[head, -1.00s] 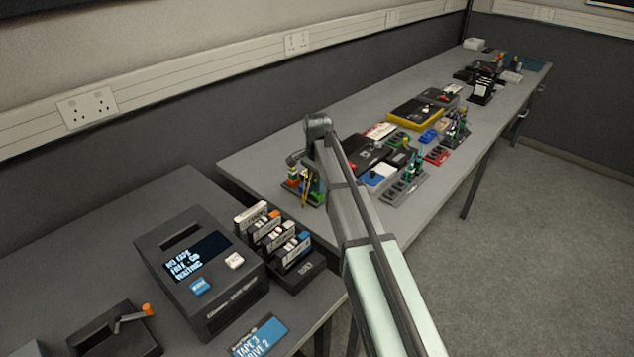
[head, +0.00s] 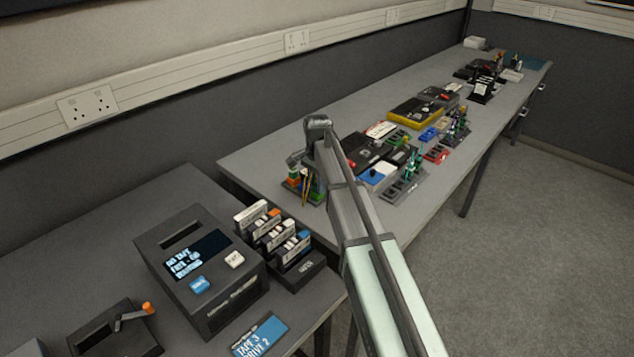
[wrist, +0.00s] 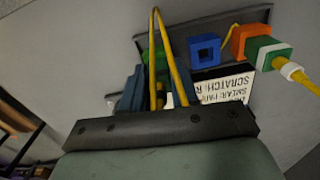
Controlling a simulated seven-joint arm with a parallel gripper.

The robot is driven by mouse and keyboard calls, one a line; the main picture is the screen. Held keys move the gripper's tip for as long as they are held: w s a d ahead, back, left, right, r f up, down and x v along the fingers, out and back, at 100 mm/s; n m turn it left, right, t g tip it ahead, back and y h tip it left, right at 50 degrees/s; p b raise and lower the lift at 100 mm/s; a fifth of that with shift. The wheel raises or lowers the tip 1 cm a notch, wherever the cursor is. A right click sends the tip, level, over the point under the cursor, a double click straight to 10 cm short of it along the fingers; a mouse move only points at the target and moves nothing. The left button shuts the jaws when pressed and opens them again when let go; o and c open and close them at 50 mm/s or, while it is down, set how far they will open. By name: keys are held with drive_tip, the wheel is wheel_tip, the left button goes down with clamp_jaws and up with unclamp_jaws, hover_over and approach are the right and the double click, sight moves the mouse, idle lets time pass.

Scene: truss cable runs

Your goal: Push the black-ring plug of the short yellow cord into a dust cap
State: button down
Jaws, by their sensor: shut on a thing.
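In the wrist view my gripper (wrist: 160,88) is shut, with a yellow cord (wrist: 164,42) between its blue-grey fingers. The cord rises in a narrow loop above them. Its plug and any black ring are hidden. Just beyond the fingertips is a green block (wrist: 158,56), partly covered; I cannot tell whether the plug touches it. To its right stand a blue block (wrist: 205,51) with an empty square opening, an orange block (wrist: 238,41) and another green block (wrist: 262,52). A white-ringed yellow plug (wrist: 289,69) is at that green block.
A white printed label (wrist: 222,89) lies beside the blocks. In the head view, cartridges in a black rack (head: 302,272) and a dark tape machine (head: 200,262) stand on the nearer table. Several small devices crowd the long table (head: 262,150) right of the arm.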

idle(0.7)
drive_tip(key=c, duration=0.8)
unclamp_jaws()
drive_tip(key=shift+f, duration=0.1)
drive_tip(key=shift+r, duration=2.55)
drive_tip(key=shift+r, duration=2)
